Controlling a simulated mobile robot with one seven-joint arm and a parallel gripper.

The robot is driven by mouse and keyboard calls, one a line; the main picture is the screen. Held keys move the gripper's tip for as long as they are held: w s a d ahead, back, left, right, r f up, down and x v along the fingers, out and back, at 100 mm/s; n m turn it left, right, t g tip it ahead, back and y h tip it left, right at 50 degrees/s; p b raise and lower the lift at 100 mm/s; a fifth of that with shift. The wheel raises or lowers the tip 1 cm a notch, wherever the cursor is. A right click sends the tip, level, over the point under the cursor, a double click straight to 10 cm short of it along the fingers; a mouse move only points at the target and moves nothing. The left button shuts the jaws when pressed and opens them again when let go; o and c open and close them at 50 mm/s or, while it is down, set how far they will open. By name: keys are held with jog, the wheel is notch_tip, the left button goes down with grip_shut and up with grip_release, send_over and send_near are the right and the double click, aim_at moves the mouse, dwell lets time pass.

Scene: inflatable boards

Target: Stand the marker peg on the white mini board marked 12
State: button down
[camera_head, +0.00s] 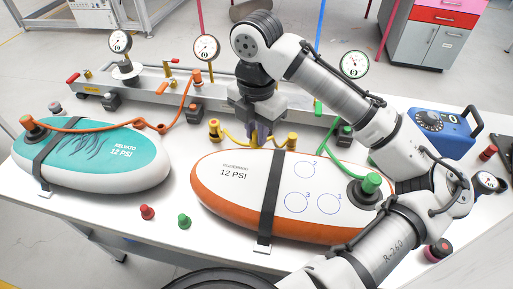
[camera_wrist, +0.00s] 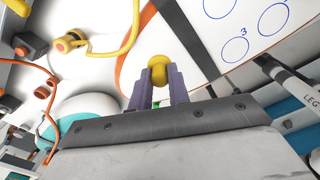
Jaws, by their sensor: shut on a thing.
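The white mini board (camera_head: 238,200) with an orange rim lies on the table in the head view, marked 12 PSI. It carries blue circles numbered 1, 2 and 3 and a dark strap across it. In the wrist view its white top (camera_wrist: 205,45) fills the upper right. My gripper (camera_head: 260,140) points down just behind the board's far edge. In the wrist view my gripper (camera_wrist: 160,80) has its purple fingers shut on a yellow round-topped peg (camera_wrist: 159,63). The peg's lower part is hidden, and in the head view the fingers mostly hide it.
A teal board (camera_head: 85,150), also marked 12 PSI, lies at left. A green valve (camera_head: 370,184) with a hose stands on the white board's right end. Red (camera_head: 147,212) and green (camera_head: 184,221) caps stand in front. A yellow hose end (camera_head: 214,129) is close behind. A blue pump box (camera_head: 440,130) stands right.

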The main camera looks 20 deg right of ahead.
aim_at(257, 161)
jog(key=shift+f, duration=3.15)
jog(key=shift+f, duration=0.1)
jog(key=shift+f, duration=0.15)
jog(key=c, duration=1.3)
grip_release()
notch_tip(257, 161, up, 12)
jog(key=shift+r+b, duration=0.25)
jog(key=shift+b, duration=0.2)
